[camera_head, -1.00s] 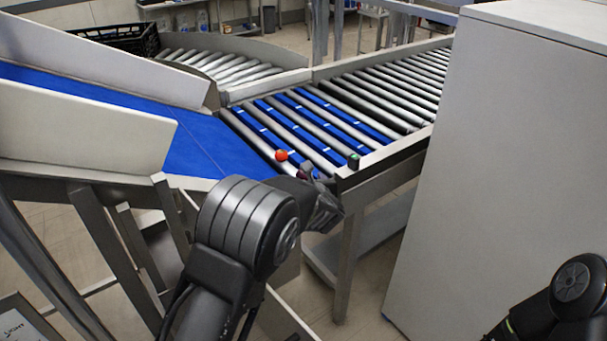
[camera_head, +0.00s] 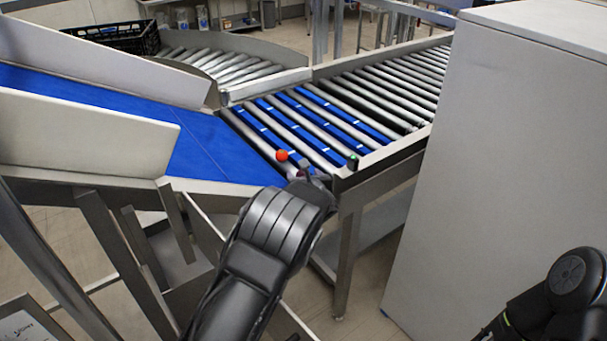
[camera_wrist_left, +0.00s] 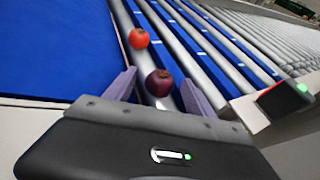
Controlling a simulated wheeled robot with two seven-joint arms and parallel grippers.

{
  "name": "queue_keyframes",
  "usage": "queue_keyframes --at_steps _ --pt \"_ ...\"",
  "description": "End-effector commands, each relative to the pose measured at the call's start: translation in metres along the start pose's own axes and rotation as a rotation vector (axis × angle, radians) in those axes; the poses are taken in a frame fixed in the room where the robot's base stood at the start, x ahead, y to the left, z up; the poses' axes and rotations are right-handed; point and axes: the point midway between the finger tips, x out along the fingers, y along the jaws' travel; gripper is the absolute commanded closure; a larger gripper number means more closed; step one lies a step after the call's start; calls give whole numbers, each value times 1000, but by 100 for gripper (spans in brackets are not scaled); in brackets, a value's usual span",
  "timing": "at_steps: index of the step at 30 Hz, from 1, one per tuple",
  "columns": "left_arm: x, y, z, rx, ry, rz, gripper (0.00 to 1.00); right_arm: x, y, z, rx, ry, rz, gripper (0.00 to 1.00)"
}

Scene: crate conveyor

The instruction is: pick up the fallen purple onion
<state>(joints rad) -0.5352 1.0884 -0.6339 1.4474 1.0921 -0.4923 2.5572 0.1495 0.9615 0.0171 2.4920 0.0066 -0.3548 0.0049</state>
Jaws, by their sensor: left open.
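The purple onion (camera_wrist_left: 159,83) lies at the near end of the rollers, beside the blue belt, in the left wrist view. My left gripper (camera_wrist_left: 157,79) is open, with one pale finger on each side of the onion. I cannot tell whether either finger touches it. In the head view my left gripper (camera_head: 306,172) is at the near corner of the roller conveyor, and the onion there is mostly hidden by it. My right gripper is out of view; only part of my right arm shows at the lower right.
A red tomato (camera_wrist_left: 139,38) lies just beyond the onion; it also shows in the head view (camera_head: 282,155). The blue belt (camera_head: 215,150) is at left, the roller conveyor (camera_head: 375,95) beyond. A green-lit device (camera_wrist_left: 285,97) sits on the right rail. A large grey cabinet (camera_head: 500,150) stands right.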

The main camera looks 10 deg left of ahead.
Motion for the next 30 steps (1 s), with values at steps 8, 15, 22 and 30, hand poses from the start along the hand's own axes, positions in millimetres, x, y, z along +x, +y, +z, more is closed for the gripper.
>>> queue_keyframes --at_steps 8,15,22,30 --pt "0 0 0 0 0 0 37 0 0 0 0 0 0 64" --pt "0 0 0 0 0 0 44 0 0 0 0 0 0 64" --pt "0 0 0 0 0 0 63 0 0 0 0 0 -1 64" --pt "0 0 0 0 0 0 85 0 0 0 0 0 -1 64"
